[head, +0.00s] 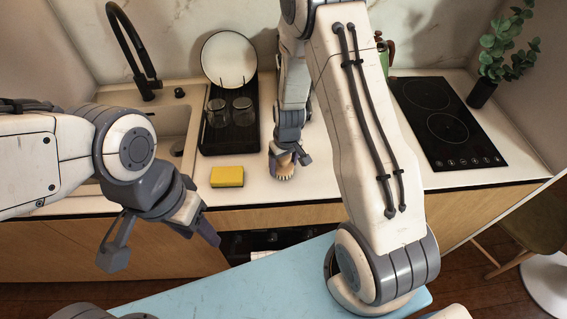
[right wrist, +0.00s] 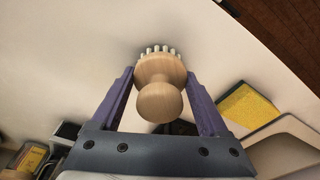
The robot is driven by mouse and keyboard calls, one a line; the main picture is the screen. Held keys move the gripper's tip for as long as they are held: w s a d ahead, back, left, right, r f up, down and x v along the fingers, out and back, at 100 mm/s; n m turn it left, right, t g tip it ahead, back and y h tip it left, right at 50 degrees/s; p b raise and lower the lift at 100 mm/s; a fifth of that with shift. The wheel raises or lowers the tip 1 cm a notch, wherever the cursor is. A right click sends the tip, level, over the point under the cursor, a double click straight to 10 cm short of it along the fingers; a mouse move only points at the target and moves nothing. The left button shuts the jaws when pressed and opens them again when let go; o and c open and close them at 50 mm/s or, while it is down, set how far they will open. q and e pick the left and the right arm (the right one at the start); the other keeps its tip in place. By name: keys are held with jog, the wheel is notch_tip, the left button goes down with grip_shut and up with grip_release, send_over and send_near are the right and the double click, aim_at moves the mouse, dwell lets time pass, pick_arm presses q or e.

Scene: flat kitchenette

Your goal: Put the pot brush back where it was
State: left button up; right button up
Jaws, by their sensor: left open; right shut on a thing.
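The pot brush (right wrist: 160,98) has a round wooden knob and a wooden head with pale bristles. My right gripper (right wrist: 160,85) is shut on it, one purple finger on each side. In the head view the brush (head: 284,172) is upright, bristles down, at the counter's front part, right of the sponge. I cannot tell whether the bristles touch the counter. My right gripper (head: 288,158) is above it there, partly hidden by its own wrist. My left gripper (head: 165,250) is open and empty, in front of the counter's edge at the left.
A yellow sponge (head: 227,177) lies left of the brush. Behind it a black rack (head: 244,141) holds two glasses and a plate. The sink (head: 172,122) is left, the black cooktop (head: 446,126) right. The counter (head: 330,183) around the brush is partly clear.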

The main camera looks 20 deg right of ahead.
jog(key=shift+f, duration=0.25)
jog(key=shift+f, duration=0.2)
jog(key=o, duration=1.3)
jog(key=shift+r, duration=0.1)
